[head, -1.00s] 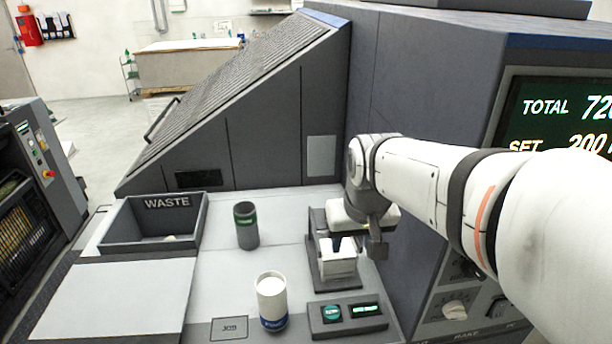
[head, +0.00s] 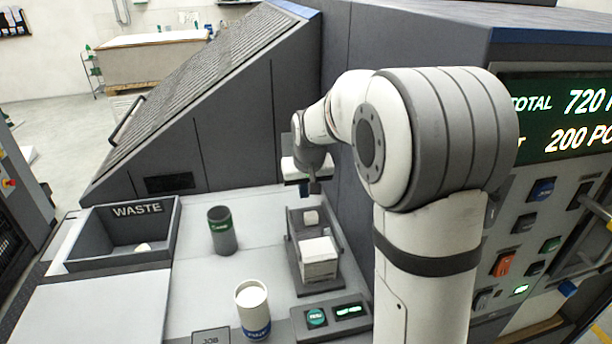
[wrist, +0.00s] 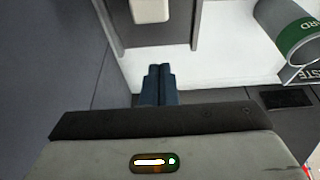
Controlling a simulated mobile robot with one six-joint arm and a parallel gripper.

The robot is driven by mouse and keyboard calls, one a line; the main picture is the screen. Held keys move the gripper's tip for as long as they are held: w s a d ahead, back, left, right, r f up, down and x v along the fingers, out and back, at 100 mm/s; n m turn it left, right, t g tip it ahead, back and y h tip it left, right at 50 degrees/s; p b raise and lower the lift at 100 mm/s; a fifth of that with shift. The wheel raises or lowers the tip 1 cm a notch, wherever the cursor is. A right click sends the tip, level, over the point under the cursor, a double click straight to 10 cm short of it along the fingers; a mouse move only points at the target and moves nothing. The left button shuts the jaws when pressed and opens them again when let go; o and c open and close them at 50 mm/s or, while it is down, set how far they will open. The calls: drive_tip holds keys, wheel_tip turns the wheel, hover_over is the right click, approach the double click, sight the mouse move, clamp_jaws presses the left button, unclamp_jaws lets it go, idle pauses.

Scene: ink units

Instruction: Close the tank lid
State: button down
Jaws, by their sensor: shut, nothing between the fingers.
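I cannot make out a tank or its lid for certain in either view. My gripper (head: 312,187) is at the back of the bench, beside the sloped housing and just behind a grey holder (head: 297,262). In the wrist view its dark blue fingers (wrist: 158,88) are shut together and empty. The holder carries a white block (head: 319,258) at its front and a smaller white piece (head: 311,217) behind it. A white piece in a grey frame (wrist: 150,10) shows ahead of the fingers, apart from them.
A grey canister with a green band (head: 222,232) and a white cup with a blue label (head: 252,310) stand left of the holder. A WASTE bin (head: 118,258) is farther left. A button box (head: 332,316) sits in front. A control panel (head: 550,220) is at right.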

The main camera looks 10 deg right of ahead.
sight(317, 229)
drive_tip(key=shift+x, duration=1.05)
drive_tip(key=s+p, duration=0.1)
drive_tip(key=s, duration=0.3)
drive_tip(key=shift+f, duration=0.1)
drive_tip(key=shift+s, duration=0.25)
drive_tip(key=s+b, duration=0.2)
drive_tip(key=s, duration=0.6)
drive_tip(key=shift+s+f, duration=0.15)
drive_tip(key=shift+f, duration=0.05)
